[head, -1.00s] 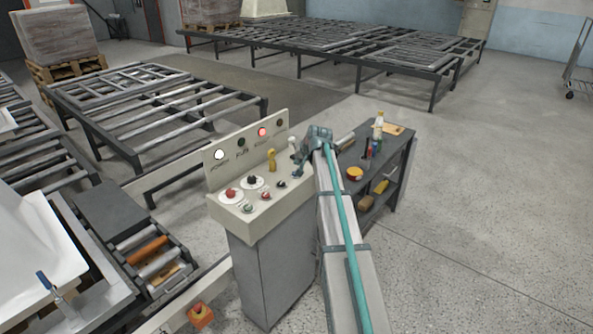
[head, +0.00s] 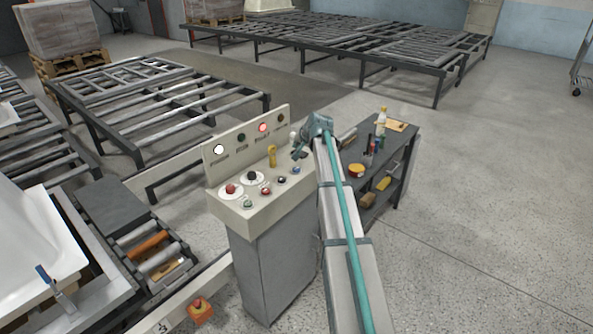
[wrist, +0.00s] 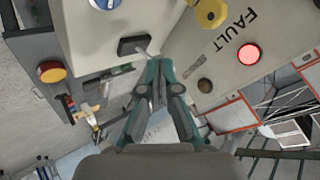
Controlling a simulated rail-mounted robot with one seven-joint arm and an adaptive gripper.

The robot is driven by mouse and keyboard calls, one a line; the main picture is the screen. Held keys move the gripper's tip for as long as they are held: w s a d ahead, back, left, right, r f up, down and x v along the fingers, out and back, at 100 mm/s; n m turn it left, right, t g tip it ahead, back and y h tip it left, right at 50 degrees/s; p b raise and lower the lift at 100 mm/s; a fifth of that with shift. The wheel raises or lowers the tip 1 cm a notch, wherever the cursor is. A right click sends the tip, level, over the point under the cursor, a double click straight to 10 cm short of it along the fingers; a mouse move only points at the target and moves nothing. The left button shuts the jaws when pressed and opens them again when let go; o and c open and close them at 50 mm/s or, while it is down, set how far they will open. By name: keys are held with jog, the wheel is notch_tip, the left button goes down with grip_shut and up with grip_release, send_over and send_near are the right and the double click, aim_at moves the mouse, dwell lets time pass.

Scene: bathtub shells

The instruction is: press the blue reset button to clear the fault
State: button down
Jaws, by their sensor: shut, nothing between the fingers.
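The blue reset button (head: 296,170) sits at the right end of the control desk's sloped top in the head view. In the wrist view a blue button (wrist: 104,3) is cut by the top edge. My gripper (head: 298,155) is shut and empty, above and behind the blue button and apart from it in the head view. In the wrist view my gripper (wrist: 160,68) points at the desk near a dark switch (wrist: 134,45). The red fault lamp (wrist: 249,54), marked FAULT, is lit; it also shows in the head view (head: 263,128).
The desk (head: 240,212) also carries a red mushroom button (head: 231,188), a black knob (head: 252,176), a yellow-handled control (head: 272,156) and small buttons. A dark tool cart (head: 405,150) stands right of the desk. Open floor lies further right.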

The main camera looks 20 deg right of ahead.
aim_at(298, 169)
jog(key=shift+f+b, duration=1.7)
jog(key=shift+f, duration=2.25)
jog(key=shift+f, duration=0.15)
jog(key=shift+f+b, duration=0.3)
jog(key=shift+f, duration=0.4)
jog(key=shift+r, duration=0.8)
jog(key=shift+r, duration=0.1)
jog(key=shift+r+p, duration=1.15)
jog(key=shift+r, duration=1.3)
